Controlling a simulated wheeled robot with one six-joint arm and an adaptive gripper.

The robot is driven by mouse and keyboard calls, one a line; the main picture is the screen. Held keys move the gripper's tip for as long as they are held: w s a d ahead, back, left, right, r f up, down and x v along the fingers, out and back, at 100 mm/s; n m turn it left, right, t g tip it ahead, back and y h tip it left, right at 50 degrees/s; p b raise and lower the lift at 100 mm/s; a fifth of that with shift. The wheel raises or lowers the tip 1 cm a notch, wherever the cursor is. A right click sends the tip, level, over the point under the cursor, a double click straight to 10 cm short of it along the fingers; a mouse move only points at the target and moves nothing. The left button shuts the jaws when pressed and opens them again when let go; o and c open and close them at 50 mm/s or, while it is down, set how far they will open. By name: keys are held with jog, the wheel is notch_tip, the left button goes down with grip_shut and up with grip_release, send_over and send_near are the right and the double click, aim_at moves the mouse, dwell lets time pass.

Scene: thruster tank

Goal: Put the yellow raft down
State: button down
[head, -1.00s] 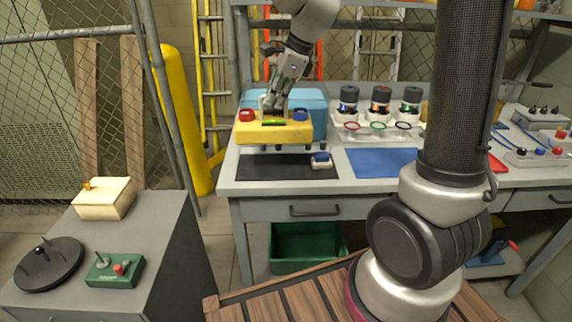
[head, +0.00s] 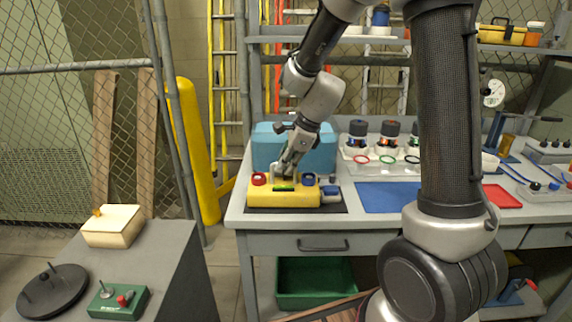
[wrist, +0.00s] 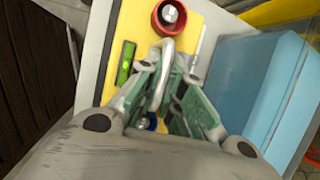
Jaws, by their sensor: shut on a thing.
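The yellow raft (head: 268,198) is a flat block with a red ring, a blue ring and a green level on top. My gripper (head: 284,177) is shut on the raft's grey upright handle from above. In the wrist view the fingers (wrist: 164,78) close around that handle, with the raft's yellow top (wrist: 128,22) beneath. The raft is over the black mat (head: 337,208) on the workbench and looks level. It hides most of the mat, and I cannot tell whether its underside touches.
A blue mat (head: 388,196) lies to the right, clear. A wire fence and yellow post (head: 193,150) are left.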

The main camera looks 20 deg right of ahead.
jog(key=c, duration=1.5)
grip_release()
jog(key=shift+c, duration=0.2)
jog(key=v, duration=1.2)
jog(key=s+d+r+n+h, duration=0.1)
jog(key=s+d+n, duration=0.4)
jog(key=s+n, duration=0.5)
jog(key=s+d+r+n+h, duration=0.2)
jog(key=s+d+n, duration=0.2)
jog(key=s+n, duration=0.7)
jog(key=s, duration=0.3)
jog(key=shift+d+t+h, duration=0.4)
jog(key=shift+w+r, duration=0.1)
